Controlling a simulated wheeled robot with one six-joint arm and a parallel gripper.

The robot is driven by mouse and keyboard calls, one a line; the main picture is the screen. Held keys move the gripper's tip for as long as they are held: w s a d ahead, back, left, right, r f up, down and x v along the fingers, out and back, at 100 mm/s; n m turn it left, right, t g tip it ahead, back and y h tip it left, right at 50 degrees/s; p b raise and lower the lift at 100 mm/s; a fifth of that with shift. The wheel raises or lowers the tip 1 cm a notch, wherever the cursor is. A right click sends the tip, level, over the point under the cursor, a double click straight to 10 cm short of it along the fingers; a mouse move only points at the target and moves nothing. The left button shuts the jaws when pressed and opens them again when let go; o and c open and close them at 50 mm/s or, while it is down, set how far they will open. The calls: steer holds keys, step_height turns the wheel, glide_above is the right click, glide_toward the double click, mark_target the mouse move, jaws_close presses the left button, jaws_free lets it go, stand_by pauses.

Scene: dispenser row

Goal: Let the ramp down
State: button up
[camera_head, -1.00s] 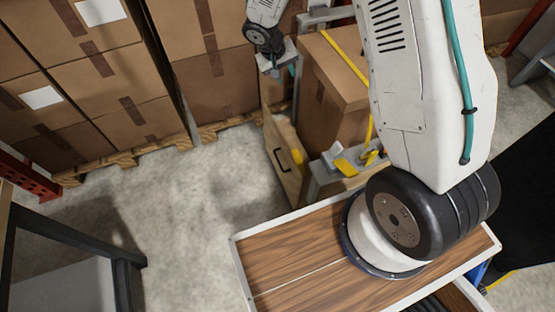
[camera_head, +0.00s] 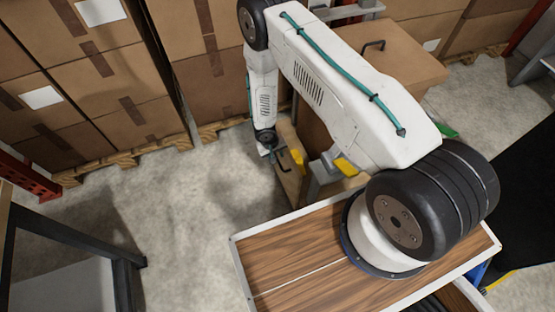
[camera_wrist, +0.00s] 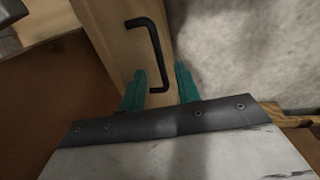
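The ramp appears to be the light wooden panel (camera_head: 290,183) with a black bar handle, standing raised against the left side of the crate in the head view. In the wrist view the panel (camera_wrist: 112,40) runs up the picture, and its black handle (camera_wrist: 155,48) stands out from it. My gripper (camera_wrist: 160,88) has its two green fingers apart, with the lower end of the handle showing between their tips. I cannot tell whether they touch it. In the head view my gripper (camera_head: 272,153) is at the panel's upper part, partly hiding the handle.
A brown crate (camera_head: 415,62) with a handle on top stands behind my arm. Yellow parts (camera_head: 345,165) sit at its near end. Stacked cartons (camera_head: 120,80) on pallets line the back. Bare floor (camera_head: 190,200) lies left of the panel. A dark-framed table (camera_head: 125,270) stands at lower left.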

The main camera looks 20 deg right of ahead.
steer(key=shift+d+f, duration=0.2)
steer(key=shift+f, duration=0.85)
steer(key=shift+d+f, duration=0.2)
steer(key=shift+f, duration=0.85)
jaws_close()
